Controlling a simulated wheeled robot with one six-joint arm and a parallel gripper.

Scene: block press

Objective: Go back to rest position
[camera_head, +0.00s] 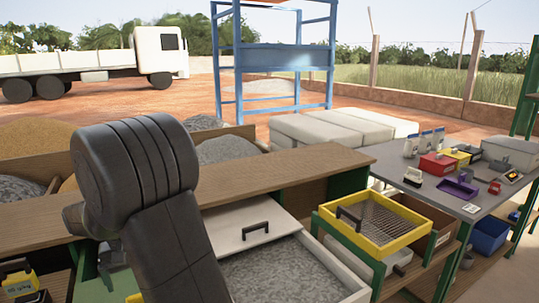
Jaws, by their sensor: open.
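My arm stands large at the left of the head view, its thick dark links rising from the bottom edge and bending at a rounded joint. My gripper does not show in this view; it is out of frame or hidden behind my arm. No object can be seen held.
A wooden counter (290,168) runs behind my arm. A white bin of gravel (285,277) with a handled lid (247,226) is in front. Right of it is a yellow-framed sieve (375,221). A grey table (463,205) at right holds small boxes and bottles. A blue frame (270,57) stands behind.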

